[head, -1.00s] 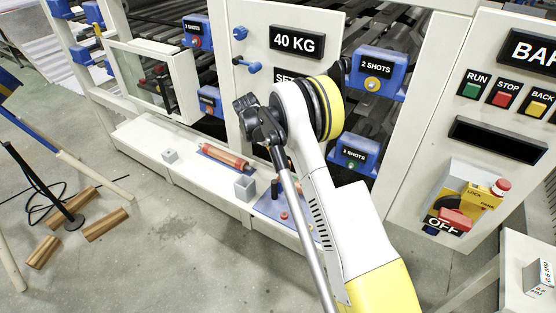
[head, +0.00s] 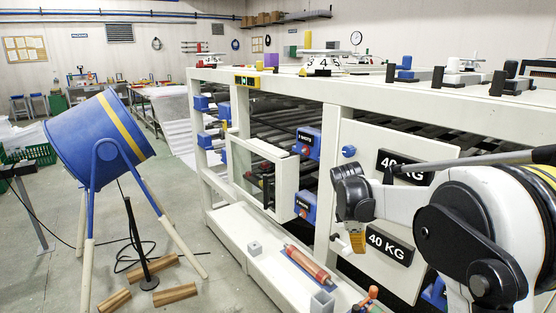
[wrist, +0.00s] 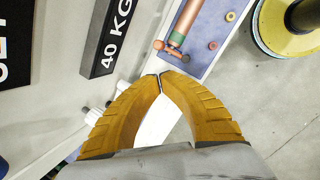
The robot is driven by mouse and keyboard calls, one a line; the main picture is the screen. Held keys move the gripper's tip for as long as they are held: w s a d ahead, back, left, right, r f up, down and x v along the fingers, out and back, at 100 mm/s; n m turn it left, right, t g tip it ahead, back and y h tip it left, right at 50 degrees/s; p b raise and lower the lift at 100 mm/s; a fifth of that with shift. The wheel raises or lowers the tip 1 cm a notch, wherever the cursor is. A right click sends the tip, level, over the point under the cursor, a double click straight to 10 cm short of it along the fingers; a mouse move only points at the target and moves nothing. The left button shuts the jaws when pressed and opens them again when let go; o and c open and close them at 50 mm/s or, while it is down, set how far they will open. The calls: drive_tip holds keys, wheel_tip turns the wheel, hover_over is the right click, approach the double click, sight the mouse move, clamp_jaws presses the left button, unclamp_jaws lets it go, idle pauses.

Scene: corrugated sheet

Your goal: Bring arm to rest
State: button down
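My arm reaches in from the right edge of the head view, in front of the cream machine (head: 345,100). My gripper (head: 357,242) hangs at its end near a 40 KG plate (head: 390,245), with part of its yellow-brown fingers showing. In the wrist view my gripper (wrist: 160,75) has its two curved fingertips together, with nothing seen between them. Below the fingers a blue tray (wrist: 198,62) with a copper-coloured roller lies on the machine's low ledge, apart from the fingertips.
A blue drum mixer (head: 100,140) on legs stands at the left. A black post (head: 135,240) and wooden logs (head: 175,295) are on the floor. A red roller (head: 307,263) and a grey block (head: 322,303) sit on the ledge.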

drive_tip(key=s+a+r+m+t+y, duration=0.1)
drive_tip(key=s+a+r+m, duration=0.1)
drive_tip(key=s+r+m, duration=0.45)
drive_tip(key=s+a+r+m+t+y, duration=0.1)
drive_tip(key=s+r+t, duration=0.15)
drive_tip(key=s, duration=0.75)
drive_tip(key=s+a+f+m+t+y, duration=0.1)
drive_tip(key=s+m, duration=0.6)
drive_tip(key=s, duration=0.8)
wheel_tip(320, 180, down, 2)
drive_tip(key=shift+a+f+t, duration=0.1)
drive_tip(key=shift+a+t, duration=0.45)
drive_tip(key=shift+a, duration=0.65)
